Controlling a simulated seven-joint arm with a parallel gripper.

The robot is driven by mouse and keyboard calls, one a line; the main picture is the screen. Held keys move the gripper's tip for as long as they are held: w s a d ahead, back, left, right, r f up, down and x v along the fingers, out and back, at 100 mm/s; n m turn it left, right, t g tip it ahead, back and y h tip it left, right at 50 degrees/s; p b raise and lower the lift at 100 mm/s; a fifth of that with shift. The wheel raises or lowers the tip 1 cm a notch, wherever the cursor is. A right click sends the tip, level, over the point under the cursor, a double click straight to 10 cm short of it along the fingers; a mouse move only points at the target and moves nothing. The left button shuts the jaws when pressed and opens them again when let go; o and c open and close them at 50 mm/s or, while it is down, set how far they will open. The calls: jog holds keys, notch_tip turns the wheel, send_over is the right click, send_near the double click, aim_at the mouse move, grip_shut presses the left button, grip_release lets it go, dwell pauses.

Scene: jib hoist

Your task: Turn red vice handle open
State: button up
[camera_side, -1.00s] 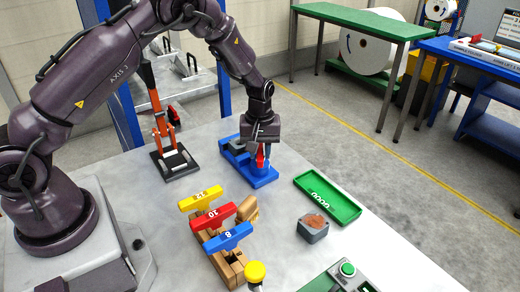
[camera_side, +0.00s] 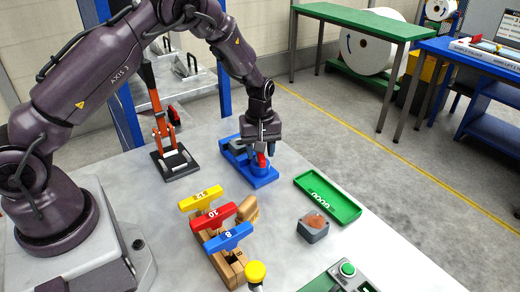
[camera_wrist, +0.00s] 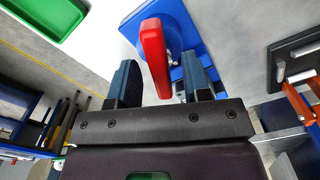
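The blue vice (camera_side: 262,181) stands on the grey table below my gripper. Its red handle (camera_side: 262,161) sits on top of it at the front end. In the wrist view the red handle (camera_wrist: 153,52) points between my two fingers, with a gap on each side. My gripper (camera_side: 262,150) is open and points down just over the handle; it also shows in the wrist view (camera_wrist: 160,82). The fingers partly hide the vice behind them.
A green tray (camera_side: 345,211) lies right of the vice. A grey block with a brown top (camera_side: 313,228) and a rack with yellow, red and blue tags (camera_side: 232,270) are nearer. An orange-handled clamp (camera_side: 175,163) stands to the left.

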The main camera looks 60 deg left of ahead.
notch_tip(320, 180, up, 13)
dwell(0.7)
